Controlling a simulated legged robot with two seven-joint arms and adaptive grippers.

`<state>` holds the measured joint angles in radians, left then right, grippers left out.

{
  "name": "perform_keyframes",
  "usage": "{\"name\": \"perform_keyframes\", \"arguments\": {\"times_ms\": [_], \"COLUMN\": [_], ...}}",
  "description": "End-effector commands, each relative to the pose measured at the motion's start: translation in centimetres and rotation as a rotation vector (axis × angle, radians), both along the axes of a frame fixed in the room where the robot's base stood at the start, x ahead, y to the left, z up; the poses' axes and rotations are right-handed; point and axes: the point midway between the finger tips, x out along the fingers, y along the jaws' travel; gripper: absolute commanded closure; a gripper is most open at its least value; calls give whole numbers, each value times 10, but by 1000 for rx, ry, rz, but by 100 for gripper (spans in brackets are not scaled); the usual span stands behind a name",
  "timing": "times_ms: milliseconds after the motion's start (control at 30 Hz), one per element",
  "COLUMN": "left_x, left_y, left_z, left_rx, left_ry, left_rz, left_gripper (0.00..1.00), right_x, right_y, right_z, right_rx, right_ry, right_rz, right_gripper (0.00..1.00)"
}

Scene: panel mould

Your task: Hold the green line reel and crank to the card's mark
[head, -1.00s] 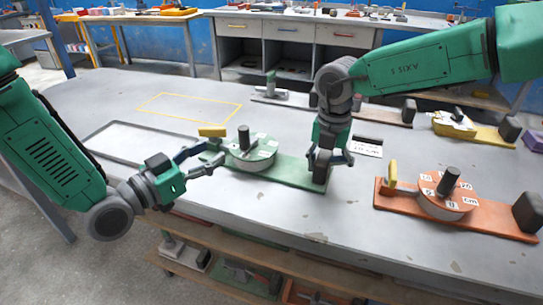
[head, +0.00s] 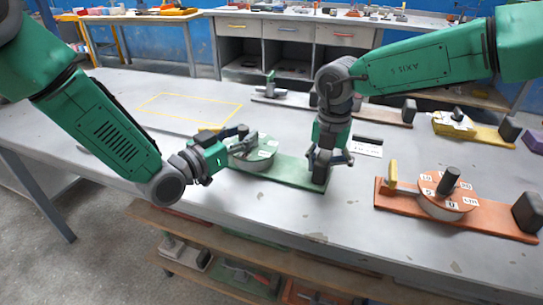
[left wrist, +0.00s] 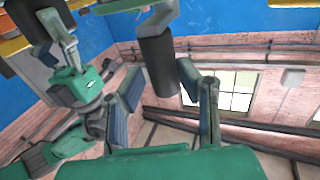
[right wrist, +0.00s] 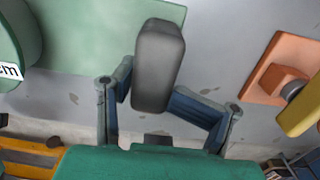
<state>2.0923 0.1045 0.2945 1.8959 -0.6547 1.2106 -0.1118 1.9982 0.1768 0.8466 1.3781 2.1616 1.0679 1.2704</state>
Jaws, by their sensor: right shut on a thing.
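The green line reel's base (head: 290,169) lies on the grey table, its pale drum (head: 255,158) carrying white number labels. My right gripper (head: 329,160) is shut on the dark grip block at the base's right end; the block (right wrist: 158,65) shows between its fingers in the right wrist view. My left gripper (head: 242,134) is over the drum with its fingers around the dark crank knob. In the left wrist view the knob (left wrist: 158,65) stands between the open fingers. A white card (head: 367,149) lies behind the base, its print too small to read. My left arm hides part of the drum.
An orange reel (head: 443,204) stands to the right. A yellow reel (head: 462,125) and another reel (head: 380,113) stand behind. A yellow outline (head: 190,107) marks clear table at the back left. A shelf with more tools runs below the front edge.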

Motion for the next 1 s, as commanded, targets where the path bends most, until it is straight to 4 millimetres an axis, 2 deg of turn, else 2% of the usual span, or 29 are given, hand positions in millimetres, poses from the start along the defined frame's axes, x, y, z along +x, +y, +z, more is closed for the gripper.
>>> {"name": "perform_keyframes", "arguments": {"times_ms": [33, 67, 1000], "left_x": [0, 0, 1], "left_y": [0, 0, 2], "left_z": [-2, -2, 0], "left_rx": [0, 0, -3], "left_ry": [0, 0, -6], "left_rz": [0, 0, -122], "left_gripper": [93, 100, 100], "right_x": [-11, -11, -11], "right_y": [-3, -3, -3], "right_z": [-23, -23, -23], "right_rx": [-18, -18, -16], "right_ry": [36, 36, 33], "right_rz": [6, 6, 3], "right_gripper": [100, 100, 100]}}
